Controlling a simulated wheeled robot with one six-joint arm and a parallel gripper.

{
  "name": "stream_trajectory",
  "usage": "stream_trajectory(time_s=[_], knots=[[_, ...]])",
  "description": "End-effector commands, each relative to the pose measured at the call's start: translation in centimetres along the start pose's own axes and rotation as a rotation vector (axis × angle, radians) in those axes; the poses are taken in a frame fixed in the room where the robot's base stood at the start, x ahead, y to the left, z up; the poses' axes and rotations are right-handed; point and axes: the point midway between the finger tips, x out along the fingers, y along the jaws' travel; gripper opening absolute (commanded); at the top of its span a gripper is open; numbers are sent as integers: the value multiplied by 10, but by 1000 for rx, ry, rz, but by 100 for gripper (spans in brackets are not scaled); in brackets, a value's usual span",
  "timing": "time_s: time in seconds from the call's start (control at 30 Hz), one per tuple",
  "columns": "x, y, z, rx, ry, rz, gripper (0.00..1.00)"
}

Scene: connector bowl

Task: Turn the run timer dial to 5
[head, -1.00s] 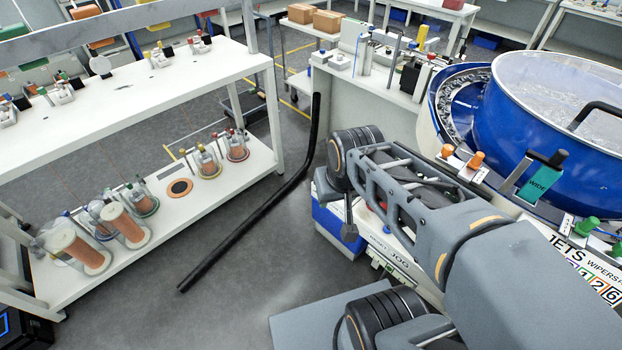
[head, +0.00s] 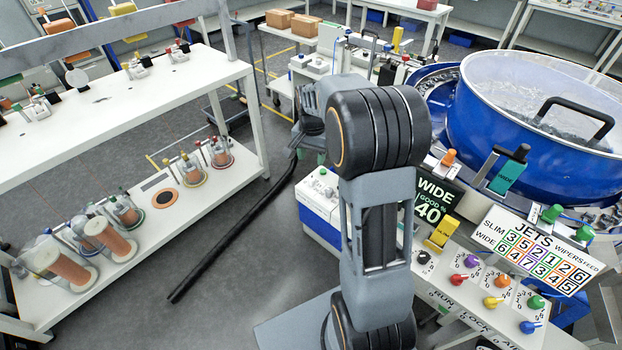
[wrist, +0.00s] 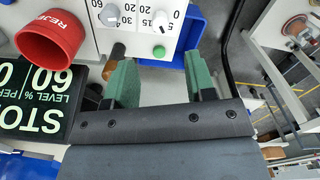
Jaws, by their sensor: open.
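My gripper (wrist: 162,80) is open, its two green fingers apart with nothing between them. In the head view my gripper (head: 308,156) is small and partly hidden behind my arm. The head view shows a control panel (head: 482,262) with black (head: 424,258), purple (head: 471,261), orange (head: 503,280) and other coloured dials, with "RUN", "LOCK" and "AIR" lettering below. I cannot tell which dial is the run timer or its setting.
The blue bowl (head: 500,125) is at the right.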

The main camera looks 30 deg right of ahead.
Motion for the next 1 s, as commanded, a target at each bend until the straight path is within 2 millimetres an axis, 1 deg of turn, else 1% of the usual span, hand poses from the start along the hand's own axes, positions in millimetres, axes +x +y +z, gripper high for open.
stream_trajectory(time_s=[0.03, 0.2, 0.4, 0.5, 0.7, 1.0], knots=[[11, 0, 1, -1, -4, 3, 50], [44, 0, 1, -1, -4, 3, 50], [76, 0, 1, -2, -3, 2, 50], [87, 0, 1, -2, -2, 1, 50], [99, 0, 1, -2, 0, 0, 50], [102, 0, 1, -2, 0, 0, 50]])
